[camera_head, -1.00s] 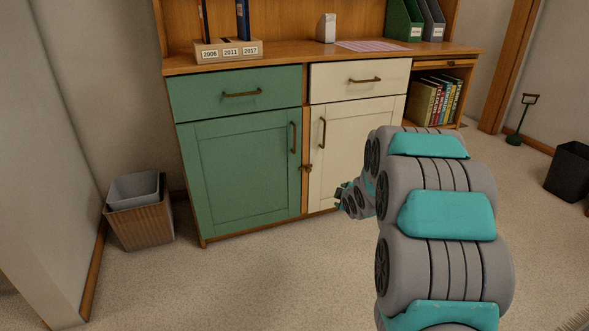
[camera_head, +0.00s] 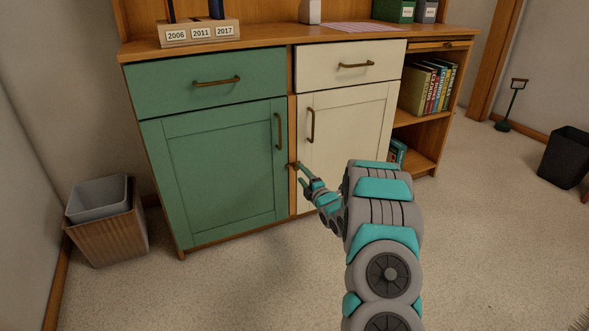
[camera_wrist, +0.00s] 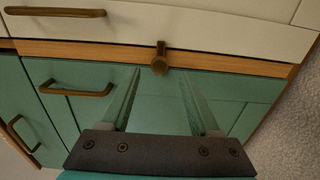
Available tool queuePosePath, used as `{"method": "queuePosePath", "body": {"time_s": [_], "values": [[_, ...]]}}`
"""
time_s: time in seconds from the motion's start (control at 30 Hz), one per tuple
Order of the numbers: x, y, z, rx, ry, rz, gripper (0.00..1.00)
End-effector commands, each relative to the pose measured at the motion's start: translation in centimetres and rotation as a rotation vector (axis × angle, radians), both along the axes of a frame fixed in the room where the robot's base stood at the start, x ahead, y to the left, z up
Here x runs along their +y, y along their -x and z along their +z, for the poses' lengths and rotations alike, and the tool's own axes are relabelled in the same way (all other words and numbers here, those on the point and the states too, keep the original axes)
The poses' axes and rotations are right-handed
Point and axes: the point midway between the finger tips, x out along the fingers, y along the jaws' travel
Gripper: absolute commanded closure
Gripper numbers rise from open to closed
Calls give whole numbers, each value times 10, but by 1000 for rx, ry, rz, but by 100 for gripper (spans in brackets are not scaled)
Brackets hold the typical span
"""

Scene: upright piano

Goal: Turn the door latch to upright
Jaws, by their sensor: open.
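The small bronze door latch (camera_head: 292,166) sits on the wooden strip between the green door (camera_head: 215,175) and the cream door (camera_head: 345,135). In the wrist view the latch (camera_wrist: 160,59) lies across the strip, so it is crosswise, not upright. My gripper (camera_head: 302,174) is close in front of the latch in the head view. In the wrist view my gripper (camera_wrist: 160,75) is open and empty, with the latch between and just beyond its fingertips. I cannot tell the exact remaining gap.
Bronze handles on the green door (camera_head: 279,131) and cream door (camera_head: 311,125) stand out on either side of the strip. Drawers are above. A wooden waste bin (camera_head: 108,232) stands at the left, a dark bin (camera_head: 566,157) at the right. The carpet in front is clear.

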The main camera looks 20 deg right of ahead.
Motion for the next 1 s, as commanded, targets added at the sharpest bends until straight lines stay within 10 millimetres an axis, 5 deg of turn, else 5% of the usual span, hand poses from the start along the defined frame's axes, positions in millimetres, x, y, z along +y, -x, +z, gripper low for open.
{"method": "queuePosePath", "body": {"time_s": [0.4, 0.8, 1.0], "values": [[2, -50, 0, -2, -1, 1, 38], [2, -57, 0, 0, -1, -1, 38], [2, -57, 0, 0, -1, -1, 58]]}}
